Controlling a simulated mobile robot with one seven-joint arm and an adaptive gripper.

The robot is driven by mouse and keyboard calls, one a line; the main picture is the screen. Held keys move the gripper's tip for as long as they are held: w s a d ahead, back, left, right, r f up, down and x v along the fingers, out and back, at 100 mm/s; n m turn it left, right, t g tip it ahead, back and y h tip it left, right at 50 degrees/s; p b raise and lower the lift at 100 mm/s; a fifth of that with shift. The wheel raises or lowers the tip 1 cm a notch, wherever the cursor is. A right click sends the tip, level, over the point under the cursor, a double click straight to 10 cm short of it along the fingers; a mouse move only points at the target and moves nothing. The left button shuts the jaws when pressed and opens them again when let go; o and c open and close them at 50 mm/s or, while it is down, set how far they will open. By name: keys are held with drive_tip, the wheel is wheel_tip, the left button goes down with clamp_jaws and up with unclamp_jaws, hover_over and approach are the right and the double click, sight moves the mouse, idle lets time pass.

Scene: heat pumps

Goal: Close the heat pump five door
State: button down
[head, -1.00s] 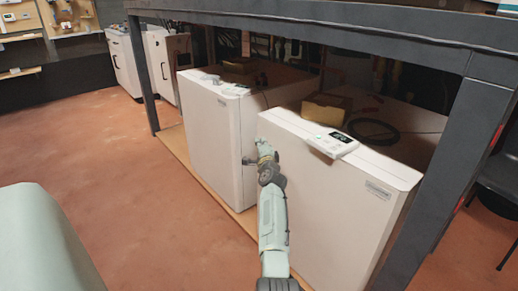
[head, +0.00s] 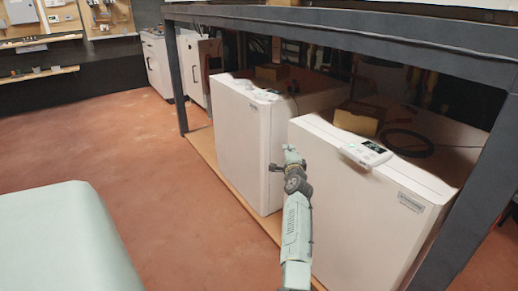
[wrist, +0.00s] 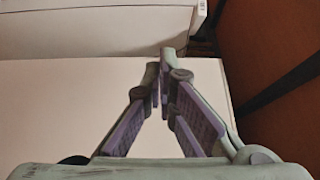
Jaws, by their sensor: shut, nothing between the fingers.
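Two white box-shaped heat pump units stand side by side under a dark bench, a nearer right one (head: 365,215) and a left one (head: 238,150). Their front faces look flat and flush. I cannot tell which is number five. My gripper (head: 290,153) is in front of the gap between them, by the right unit's left front edge; contact cannot be told. In the wrist view my gripper (wrist: 166,62) is shut and empty, its fingertips over a pale flat panel (wrist: 60,105). Another white surface (wrist: 90,25) lies beyond a dark seam.
The dark bench frame (head: 330,22) runs above the units, with a post (head: 177,75) at left. A control panel (head: 367,153) sits on the right unit. More white cabinets (head: 157,62) stand further back. Red-brown floor (head: 110,130) is open at left.

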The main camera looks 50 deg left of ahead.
drive_tip(key=s+a+p, duration=0.2)
drive_tip(key=s+p, duration=0.1)
drive_tip(key=s, duration=0.8)
drive_tip(key=shift+s+a+f, duration=0.15)
drive_tip(key=shift+s+f, duration=0.1)
drive_tip(key=shift+s, duration=0.05)
